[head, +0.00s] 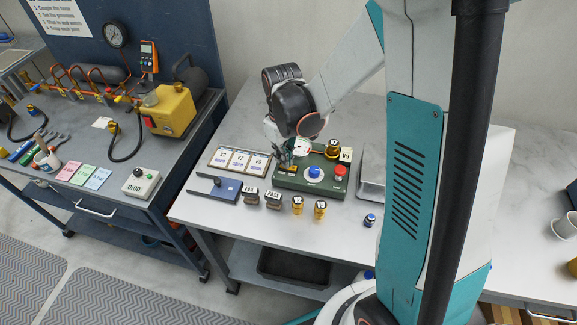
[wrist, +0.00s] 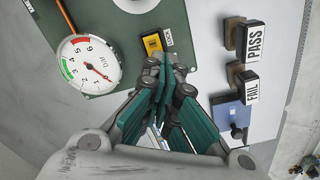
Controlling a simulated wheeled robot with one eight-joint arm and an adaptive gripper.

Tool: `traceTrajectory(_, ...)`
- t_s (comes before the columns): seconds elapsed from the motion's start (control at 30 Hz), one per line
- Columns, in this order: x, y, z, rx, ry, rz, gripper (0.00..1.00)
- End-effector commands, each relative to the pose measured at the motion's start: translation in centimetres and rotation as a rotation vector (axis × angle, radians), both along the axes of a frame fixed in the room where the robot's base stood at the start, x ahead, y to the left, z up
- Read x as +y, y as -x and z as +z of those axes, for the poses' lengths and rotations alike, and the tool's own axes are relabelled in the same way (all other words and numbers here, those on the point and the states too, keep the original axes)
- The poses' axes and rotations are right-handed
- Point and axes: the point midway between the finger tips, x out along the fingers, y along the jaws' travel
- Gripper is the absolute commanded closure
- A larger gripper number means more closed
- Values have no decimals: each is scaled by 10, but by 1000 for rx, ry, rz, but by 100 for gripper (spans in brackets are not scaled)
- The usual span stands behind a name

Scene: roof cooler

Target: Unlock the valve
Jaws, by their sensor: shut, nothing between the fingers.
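A green test panel (head: 285,184) lies on the white table and carries a round gauge (wrist: 90,65), a blue knob (head: 315,172) and a red knob (head: 340,171). I cannot tell for sure which part is the valve. A yellow-orange piece with a dark middle (wrist: 153,43) sits on the panel beside a small white label (wrist: 169,36), whose text is hard to read. My gripper (wrist: 166,62) is shut and empty, its fingertips right by the near end of the yellow piece. I cannot tell whether they touch. In the head view my gripper (head: 285,161) hides part of the panel's left side.
PASS and FAIL stamps (head: 273,199) (head: 250,195), a blue block (head: 221,191), two brass fittings (head: 297,205) (head: 320,210) and a tray of labelled cards (head: 223,159) stand around the panel. A grey scale-like plate (head: 371,182) lies to its right. The table's front right is mostly clear.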

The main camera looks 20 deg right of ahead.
Motion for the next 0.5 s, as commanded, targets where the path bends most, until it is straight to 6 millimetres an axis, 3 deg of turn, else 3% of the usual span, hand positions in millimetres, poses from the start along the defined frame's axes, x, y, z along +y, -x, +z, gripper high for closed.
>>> traceTrajectory(0.5,0,0,-8,0,0,0,100)
